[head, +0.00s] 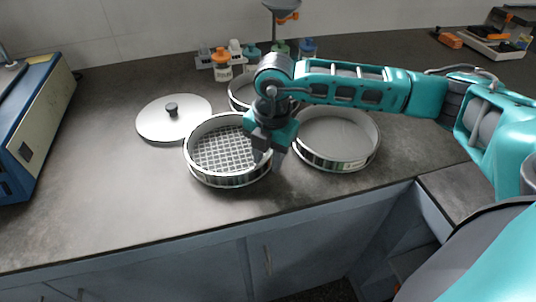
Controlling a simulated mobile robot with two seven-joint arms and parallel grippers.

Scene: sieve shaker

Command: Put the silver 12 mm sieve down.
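The silver sieve with the coarse wire mesh (222,149) is at the middle of the worktop in the head view, level and upright. It looks to be on or just above the worktop; I cannot tell whether a small gap is under it. My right gripper (270,157) points down at the sieve's right rim, with its fingers around the rim wall. Whether the fingers press on the rim is unclear. The gripper hides part of the rim. My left gripper is not in view.
A fine-mesh sieve (338,138) stands close on the right, and another round sieve (239,93) is partly hidden behind. A lid with a black knob (173,118) lies at the left. A blue instrument (35,125) stands far left. The worktop's front left (110,205) is clear.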

